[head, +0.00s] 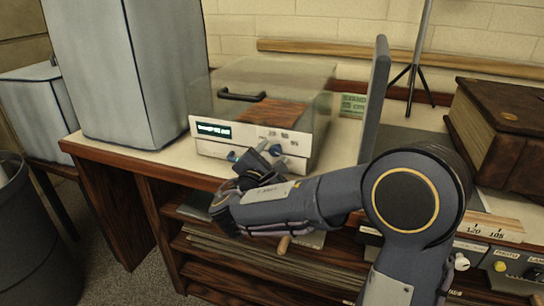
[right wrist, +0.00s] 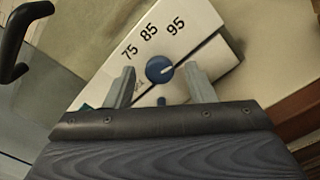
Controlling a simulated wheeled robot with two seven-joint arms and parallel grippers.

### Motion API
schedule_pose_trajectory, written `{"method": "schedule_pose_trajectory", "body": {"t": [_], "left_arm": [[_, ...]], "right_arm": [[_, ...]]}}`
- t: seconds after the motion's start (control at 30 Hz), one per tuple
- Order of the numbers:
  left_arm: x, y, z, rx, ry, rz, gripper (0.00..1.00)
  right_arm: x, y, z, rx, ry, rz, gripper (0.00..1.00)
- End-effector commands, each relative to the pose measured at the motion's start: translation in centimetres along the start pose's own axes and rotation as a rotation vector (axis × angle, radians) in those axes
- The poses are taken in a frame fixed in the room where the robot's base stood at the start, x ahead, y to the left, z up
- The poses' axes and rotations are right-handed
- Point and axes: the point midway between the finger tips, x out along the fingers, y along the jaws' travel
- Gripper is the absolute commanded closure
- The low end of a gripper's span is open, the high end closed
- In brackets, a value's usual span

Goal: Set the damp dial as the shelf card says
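A pale machine (head: 207,145) with a lit display stands on the shelf top. In the right wrist view, its panel (right wrist: 205,60) carries a round blue dial (right wrist: 159,69) with the numbers 75, 85 and 95 around it. The dial's white mark points toward the right of the picture, on the 95 side. My right gripper (right wrist: 159,80) is open, with one finger on each side of the dial; contact is not clear. In the head view, my right gripper (head: 268,156) is at the machine's front and largely covers the dial. My left gripper is out of view.
A tall grey box (head: 135,70) stands left of the machine. A thick brown book (head: 505,130) and a tripod (head: 414,75) are at right. Boards fill the shelves below.

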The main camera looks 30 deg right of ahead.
Motion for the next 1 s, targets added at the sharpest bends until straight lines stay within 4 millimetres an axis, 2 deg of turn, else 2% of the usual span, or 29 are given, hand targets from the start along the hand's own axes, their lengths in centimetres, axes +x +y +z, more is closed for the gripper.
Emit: {"method": "schedule_pose_trajectory", "body": {"t": [0.17,0.27,0.5,0.7,1.0], "left_arm": [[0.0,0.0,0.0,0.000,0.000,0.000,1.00],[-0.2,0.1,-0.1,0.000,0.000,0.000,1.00],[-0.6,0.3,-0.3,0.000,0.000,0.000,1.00],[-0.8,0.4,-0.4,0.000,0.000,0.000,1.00],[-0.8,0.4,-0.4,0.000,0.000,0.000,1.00]], "right_arm": [[-0.1,0.0,0.0,0.000,0.000,0.001,0.50],[-0.9,0.2,0.0,0.000,0.002,0.003,0.50],[-5.0,0.2,0.0,-0.001,0.003,0.004,0.50],[-7.4,0.1,0.0,-0.001,0.001,0.002,0.50],[-7.8,0.0,0.0,0.000,0.000,0.000,0.50]]}}
